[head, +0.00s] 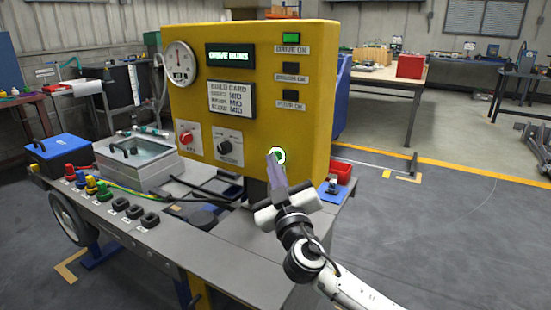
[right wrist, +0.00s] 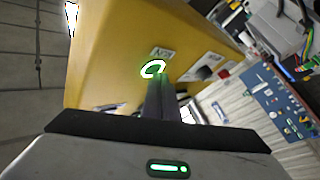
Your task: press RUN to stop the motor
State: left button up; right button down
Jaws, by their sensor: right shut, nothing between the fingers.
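The yellow panel box (head: 300,120) stands on the grey bench. My left gripper is not in view.
A red knob (head: 186,138) and a black knob (head: 224,135) are on the panel's left. A dial gauge (head: 180,65) is above them. Cables, several coloured plugs and a blue box (head: 60,150) lie on the bench's left. A red bin (head: 340,170) stands right of the panel.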

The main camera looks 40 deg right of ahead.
dwell(0.4)
jog(key=shift+s+a, duration=0.15)
jog(key=shift+a, duration=0.2)
jog(key=shift+s+a+b, duration=0.25)
jog(key=shift+s+a, duration=0.15)
jog(key=shift+a, duration=0.5)
jog(key=shift+s+a+b, duration=0.2)
jog(key=shift+s+a, duration=0.15)
jog(key=shift+a, duration=0.6)
jog(key=shift+s+a+b, duration=0.25)
jog(key=shift+s+a, duration=0.15)
jog(key=shift+a, duration=0.5)
jog(key=a, duration=0.1)
jog(key=s+a, duration=0.1)
jog(key=a, duration=0.1)
jog(key=s+a+b, duration=0.1)
jog(key=shift+a, duration=0.35)
